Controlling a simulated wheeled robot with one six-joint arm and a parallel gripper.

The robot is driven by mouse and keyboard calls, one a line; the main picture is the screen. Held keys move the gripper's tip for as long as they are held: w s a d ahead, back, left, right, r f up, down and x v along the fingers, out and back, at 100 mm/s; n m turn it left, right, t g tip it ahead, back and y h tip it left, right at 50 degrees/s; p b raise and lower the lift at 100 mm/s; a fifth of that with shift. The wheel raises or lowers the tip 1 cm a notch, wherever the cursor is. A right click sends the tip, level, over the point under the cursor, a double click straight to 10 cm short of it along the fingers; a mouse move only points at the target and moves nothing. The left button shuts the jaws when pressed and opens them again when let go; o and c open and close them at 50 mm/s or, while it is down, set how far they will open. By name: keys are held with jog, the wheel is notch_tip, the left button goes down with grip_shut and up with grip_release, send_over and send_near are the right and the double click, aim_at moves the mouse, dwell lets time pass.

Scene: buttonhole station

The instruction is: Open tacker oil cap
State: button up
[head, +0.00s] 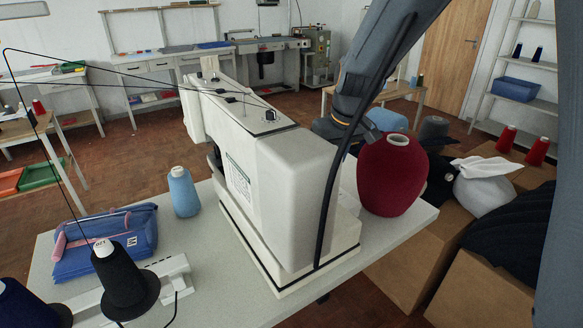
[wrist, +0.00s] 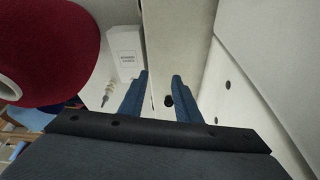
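The white tacker (head: 290,190) stands on the pale table, and its white casing also fills the middle and right of the wrist view (wrist: 240,65). My gripper (wrist: 160,74) is open and empty in the wrist view, its two blue fingers apart over the casing. A small round black part (wrist: 168,100) shows between the fingers, nearer the right one; I cannot tell whether it is the oil cap. More dark round spots sit on the casing to the right. In the head view my gripper is hidden behind the tacker.
A large dark red thread cone (head: 391,175) stands on the table right of the tacker, close beside my gripper. A white box (wrist: 125,52) and a small slim item (wrist: 108,93) lie left of the fingers. A light blue cone (head: 184,192) and blue pouch (head: 105,243) are on the left.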

jog(key=w+a+n, duration=0.2)
jog(key=w+a, duration=0.5)
jog(key=w, duration=0.1)
jog(key=shift+t+y, duration=0.3)
jog(key=shift+y, duration=0.2)
jog(key=shift+p+x, duration=0.75)
jog(key=shift+x, duration=2.4)
jog(key=shift+s, duration=0.1)
grip_shut()
